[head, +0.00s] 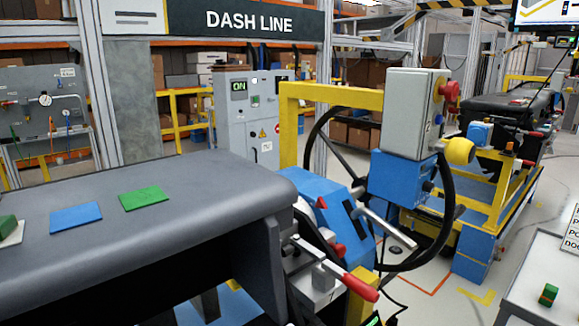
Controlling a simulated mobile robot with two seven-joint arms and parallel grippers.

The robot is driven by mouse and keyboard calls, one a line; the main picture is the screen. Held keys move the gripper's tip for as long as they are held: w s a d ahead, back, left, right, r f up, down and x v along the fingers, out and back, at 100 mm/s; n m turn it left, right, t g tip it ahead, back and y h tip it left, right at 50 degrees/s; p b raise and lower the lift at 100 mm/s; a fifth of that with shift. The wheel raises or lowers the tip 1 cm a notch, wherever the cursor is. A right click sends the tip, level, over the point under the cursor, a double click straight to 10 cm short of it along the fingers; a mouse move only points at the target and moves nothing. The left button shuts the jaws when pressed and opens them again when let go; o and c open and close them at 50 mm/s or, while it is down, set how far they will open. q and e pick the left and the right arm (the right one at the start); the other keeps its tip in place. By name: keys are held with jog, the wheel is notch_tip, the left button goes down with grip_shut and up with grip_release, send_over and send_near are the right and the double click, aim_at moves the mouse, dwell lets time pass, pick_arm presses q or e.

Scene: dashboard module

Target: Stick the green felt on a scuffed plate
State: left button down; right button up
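A flat green piece (143,198), which looks like the green felt, lies on top of the dark grey dashboard module (190,178). A flat blue piece (76,217) lies to its left, apart from it. At the left picture edge a thicker green block (7,226) sits on a pale plate (14,237), both cut off by the edge. I cannot tell any scuffs on the pieces from here. Neither of my grippers is in view.
Right of the module stand a blue fixture (322,205) and a red-handled lever (360,287). A yellow frame (330,92) and grey box (412,112) rise behind.

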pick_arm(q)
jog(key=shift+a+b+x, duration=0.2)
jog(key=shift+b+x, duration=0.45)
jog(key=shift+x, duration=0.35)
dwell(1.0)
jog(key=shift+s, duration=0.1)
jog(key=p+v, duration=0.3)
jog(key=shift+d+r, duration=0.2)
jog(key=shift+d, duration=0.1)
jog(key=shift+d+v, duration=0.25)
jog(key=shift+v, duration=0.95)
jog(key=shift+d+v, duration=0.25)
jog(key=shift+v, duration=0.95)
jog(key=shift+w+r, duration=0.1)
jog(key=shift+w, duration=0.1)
